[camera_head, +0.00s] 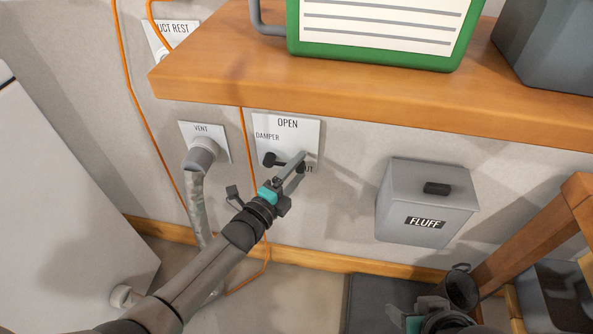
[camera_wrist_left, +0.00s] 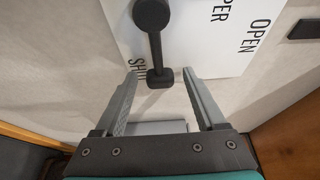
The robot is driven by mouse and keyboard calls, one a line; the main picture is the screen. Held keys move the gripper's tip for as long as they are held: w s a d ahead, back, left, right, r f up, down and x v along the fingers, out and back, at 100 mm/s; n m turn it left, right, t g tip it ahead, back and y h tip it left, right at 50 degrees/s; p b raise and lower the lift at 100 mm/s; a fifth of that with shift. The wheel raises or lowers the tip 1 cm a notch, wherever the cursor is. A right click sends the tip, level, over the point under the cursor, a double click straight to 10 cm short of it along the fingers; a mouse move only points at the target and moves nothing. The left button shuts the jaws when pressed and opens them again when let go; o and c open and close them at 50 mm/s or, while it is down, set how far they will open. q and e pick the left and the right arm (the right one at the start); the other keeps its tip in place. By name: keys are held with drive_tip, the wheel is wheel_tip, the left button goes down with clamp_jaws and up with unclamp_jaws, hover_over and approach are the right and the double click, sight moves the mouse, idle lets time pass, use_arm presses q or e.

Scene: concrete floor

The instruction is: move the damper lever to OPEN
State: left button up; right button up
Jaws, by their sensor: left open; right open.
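The white damper plate (camera_head: 309,133) is on the wall under the wooden shelf, with OPEN at its top and SHUT, partly covered, at its lower right. The black damper lever (camera_head: 270,160) has its round hub on the left and points right, toward SHUT. In the left wrist view the lever (camera_wrist_left: 155,45) shows whole, its end block beside the SHUT lettering. My left gripper (camera_wrist_left: 160,77) is open, and the end block appears between its fingertips with a gap on each side. Contact is not visible. My right gripper (camera_head: 415,322) is low at the right, open, its fingers mostly hidden.
The wooden shelf (camera_head: 350,88) overhangs the plate and carries a green-framed sign (camera_head: 375,62) and a grey bin (camera_head: 550,45). A vent plate with a hose (camera_head: 195,195) is left. A grey FLUFF box (camera_head: 427,202) is right. Orange cord (camera_head: 140,110) runs down the wall.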

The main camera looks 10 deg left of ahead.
use_arm(q)
drive_tip(key=shift+c, duration=0.3)
clamp_jaws()
idle(1.0)
